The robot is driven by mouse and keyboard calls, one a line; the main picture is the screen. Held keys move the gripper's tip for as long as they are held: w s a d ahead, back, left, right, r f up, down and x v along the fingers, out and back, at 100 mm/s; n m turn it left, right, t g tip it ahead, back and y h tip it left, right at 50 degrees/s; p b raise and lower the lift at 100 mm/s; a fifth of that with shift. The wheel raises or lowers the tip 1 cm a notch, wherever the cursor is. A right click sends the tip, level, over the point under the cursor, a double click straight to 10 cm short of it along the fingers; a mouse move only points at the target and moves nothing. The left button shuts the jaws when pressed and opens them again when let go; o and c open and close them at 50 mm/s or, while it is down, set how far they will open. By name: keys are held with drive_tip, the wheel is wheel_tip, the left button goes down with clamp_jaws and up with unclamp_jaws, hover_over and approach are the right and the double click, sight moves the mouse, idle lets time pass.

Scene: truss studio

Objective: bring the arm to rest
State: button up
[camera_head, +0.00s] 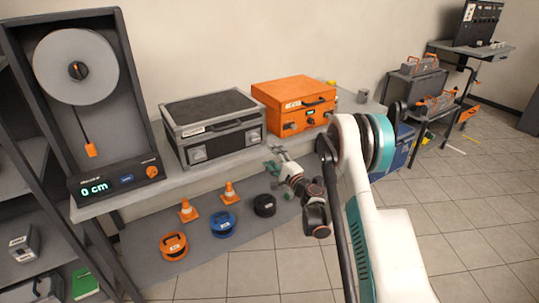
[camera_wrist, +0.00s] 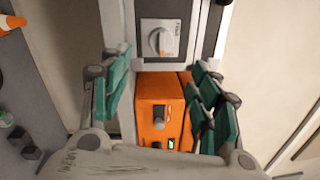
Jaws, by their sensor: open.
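My gripper (camera_head: 277,161) is in front of the bench edge in the head view, below the gap between the grey case and the orange case. My white and teal arm reaches out to it from the lower right. Behind the fingers the wrist view shows an orange box front (camera_wrist: 160,115) with a knob and a small green display. A grey panel with a round dial (camera_wrist: 162,40) is above it.
The bench (camera_head: 196,172) carries a dial device (camera_head: 150,188) reading 0 cm, a grey case (camera_head: 212,125) and an orange case (camera_head: 292,105). The shelf below holds traffic cones (camera_head: 229,194) and round orange, blue and black items (camera_head: 222,224). Tiled floor (camera_head: 470,215) is open at right.

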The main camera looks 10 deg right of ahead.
drive_tip(key=s+a+r+n+g+y, duration=0.1)
drive_tip(key=s+a+r+n, duration=0.15)
drive_tip(key=r, duration=0.35)
drive_tip(key=s+a+r+n+g, duration=0.1)
drive_tip(key=a+r+n+g, duration=0.15)
drive_tip(key=r, duration=0.35)
drive_tip(key=s+a+r+n+g, duration=0.3)
drive_tip(key=s+a+r+n, duration=0.2)
drive_tip(key=s+r, duration=0.45)
drive_tip(key=s+d+f+n+g+h, duration=0.1)
drive_tip(key=s+d+n+h, duration=0.1)
drive_tip(key=s, duration=1)
drive_tip(key=s+d+f+n+g+h, duration=0.1)
drive_tip(key=s+d+n+h, duration=0.1)
drive_tip(key=s, duration=1)
drive_tip(key=s+d+f+n+g+h, duration=0.2)
drive_tip(key=s, duration=1)
drive_tip(key=shift+s+d+n+h, duration=0.15)
drive_tip(key=shift+s+n+h, duration=0.05)
drive_tip(key=shift+n+h, duration=0.2)
drive_tip(key=shift+f, duration=0.1)
